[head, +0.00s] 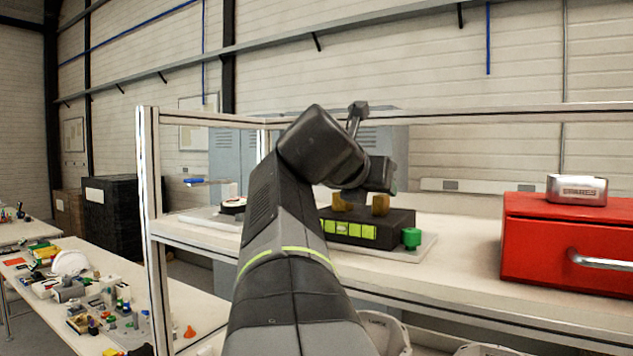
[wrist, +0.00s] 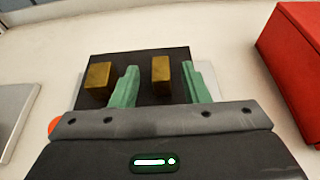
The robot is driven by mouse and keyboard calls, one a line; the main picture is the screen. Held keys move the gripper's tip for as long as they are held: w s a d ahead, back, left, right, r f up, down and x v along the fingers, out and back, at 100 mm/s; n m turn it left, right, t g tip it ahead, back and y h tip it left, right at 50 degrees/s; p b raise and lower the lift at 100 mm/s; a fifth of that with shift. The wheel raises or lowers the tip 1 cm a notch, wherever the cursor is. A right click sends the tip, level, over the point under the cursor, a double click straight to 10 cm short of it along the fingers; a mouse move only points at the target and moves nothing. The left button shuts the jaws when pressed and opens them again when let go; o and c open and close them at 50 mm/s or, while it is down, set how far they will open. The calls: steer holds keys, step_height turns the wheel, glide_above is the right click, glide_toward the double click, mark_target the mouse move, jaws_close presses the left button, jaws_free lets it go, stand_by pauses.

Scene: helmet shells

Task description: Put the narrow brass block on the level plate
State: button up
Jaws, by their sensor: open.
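Two brass blocks stand apart on a dark box with yellow-green windows along its front (head: 365,232). The right block, which looks narrower, is the narrow brass block (head: 380,205); it also shows in the wrist view (wrist: 161,70). The wider brass block (head: 342,201) is to its left, also in the wrist view (wrist: 98,77). My gripper (wrist: 160,82) is open, its green fingers on either side of the narrow block, with gaps visible. The arm hides part of the box in the head view. I cannot tell for sure which surface is the level plate.
A red case (head: 570,240) with a metal tin (head: 577,189) on top stands to the right. A green knob (head: 411,238) is at the box's front right corner. A grey plate (wrist: 14,112) lies to the left. Frame posts (head: 153,220) edge the bench.

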mark_target(382, 195)
steer(key=v, duration=0.7)
steer(key=shift+s+b, duration=0.2)
steer(key=shift+b, duration=0.2)
steer(key=shift+w, duration=0.1)
steer(key=p+x, duration=0.1)
steer(key=x, duration=1)
steer(key=shift+p, duration=0.4)
steer(key=shift+w+d+f, duration=0.25)
steer(key=shift+w+f, duration=0.1)
steer(key=shift+w, duration=0.05)
steer(key=shift+r, duration=0.2)
steer(key=shift+s, duration=0.1)
steer(key=shift+a, duration=0.1)
